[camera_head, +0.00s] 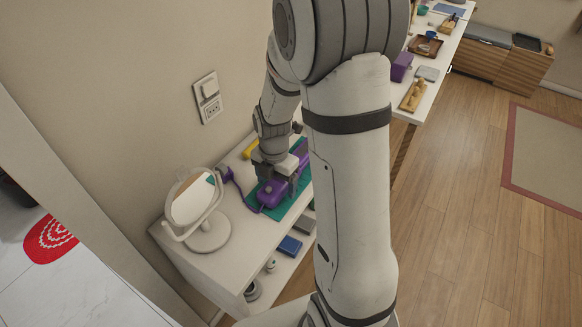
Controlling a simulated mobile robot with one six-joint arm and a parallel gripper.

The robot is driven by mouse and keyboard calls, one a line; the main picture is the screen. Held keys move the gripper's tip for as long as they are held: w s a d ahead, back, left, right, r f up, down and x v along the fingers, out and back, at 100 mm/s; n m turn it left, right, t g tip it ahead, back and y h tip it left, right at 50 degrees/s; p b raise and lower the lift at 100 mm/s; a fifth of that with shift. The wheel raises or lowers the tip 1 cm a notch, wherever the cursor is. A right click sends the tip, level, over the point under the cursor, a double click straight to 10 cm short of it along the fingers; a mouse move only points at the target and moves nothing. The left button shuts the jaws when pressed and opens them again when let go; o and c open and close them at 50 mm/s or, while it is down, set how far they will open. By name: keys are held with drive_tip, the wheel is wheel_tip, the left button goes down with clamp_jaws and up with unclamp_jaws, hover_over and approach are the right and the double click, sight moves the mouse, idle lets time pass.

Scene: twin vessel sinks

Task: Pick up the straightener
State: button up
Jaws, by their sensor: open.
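A purple appliance with a purple cord, which looks like the straightener (269,196), lies on a teal mat (284,208) on a small white table against the wall. My gripper (277,181) points down right over it, with its fingers at the purple body. The gripper is open. Whether the fingers touch the body cannot be told. My own arm stands in front and hides the right part of the mat and table.
A round mirror on a white stand (208,232) stands left of the mat. A yellow object (250,149) lies behind. The lower shelf holds a blue box (290,246) and small containers. A longer table (432,78) with several objects is at the upper right. Wooden floor (470,230) lies open on the right.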

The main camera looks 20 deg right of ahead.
drive_tip(key=shift+w+f, duration=0.1)
drive_tip(key=shift+f, duration=0.75)
drive_tip(key=c, duration=1.2)
drive_tip(key=shift+c, duration=0.7)
drive_tip(key=shift+r, duration=0.15)
